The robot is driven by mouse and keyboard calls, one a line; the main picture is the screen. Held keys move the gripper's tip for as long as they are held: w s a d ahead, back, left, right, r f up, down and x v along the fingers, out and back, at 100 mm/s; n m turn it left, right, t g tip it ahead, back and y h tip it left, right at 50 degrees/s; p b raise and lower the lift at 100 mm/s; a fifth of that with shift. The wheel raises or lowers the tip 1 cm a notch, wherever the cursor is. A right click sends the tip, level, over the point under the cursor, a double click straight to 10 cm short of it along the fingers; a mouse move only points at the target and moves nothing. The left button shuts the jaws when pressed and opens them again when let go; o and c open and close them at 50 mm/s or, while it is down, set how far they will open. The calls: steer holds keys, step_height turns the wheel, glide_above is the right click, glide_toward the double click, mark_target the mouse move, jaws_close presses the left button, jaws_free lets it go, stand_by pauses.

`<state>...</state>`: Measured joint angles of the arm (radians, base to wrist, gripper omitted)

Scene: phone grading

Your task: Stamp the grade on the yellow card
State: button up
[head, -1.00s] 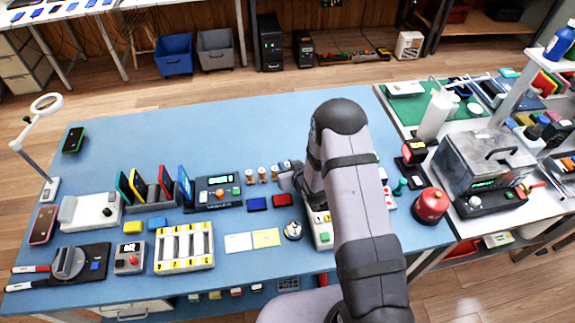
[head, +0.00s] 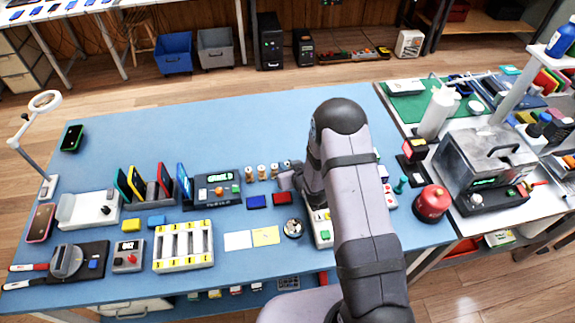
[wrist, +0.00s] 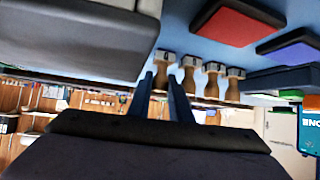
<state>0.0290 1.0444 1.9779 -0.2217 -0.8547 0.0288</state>
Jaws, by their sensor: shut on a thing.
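The yellow card (head: 266,236) lies flat on the blue table, beside a white card (head: 237,240) on its left. Wooden-handled stamps stand in a row behind the ink pads; several show in the wrist view, inverted. My gripper (head: 288,179) is at the right end of this row, partly hidden by my arm. In the wrist view my gripper's fingers (wrist: 161,82) are shut on the end stamp (wrist: 166,72); the others, such as this stamp (wrist: 211,80), are apart from it. A red ink pad (head: 283,199) and a blue ink pad (head: 257,202) lie between stamps and cards.
A round metal dish (head: 293,228) sits right of the yellow card. A white slotted tray (head: 183,245) is left of the cards. A black device with a green display (head: 218,190) stands left of the stamps. The table behind the stamps is clear.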

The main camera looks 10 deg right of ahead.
steer(key=o, duration=0.9)
steer(key=shift+b+v, duration=1)
steer(key=shift+v, duration=2.65)
steer(key=s+r+g, duration=0.3)
steer(key=s, duration=0.6)
steer(key=s+d+r+m+g+h, duration=0.1)
steer(key=s+r+g, duration=0.2)
steer(key=s, duration=0.6)
steer(key=s+r+m+g+h, duration=0.1)
steer(key=s+r+g, duration=0.3)
steer(key=s, duration=0.5)
steer(key=shift+d+g, duration=0.25)
steer(key=shift+g, duration=0.25)
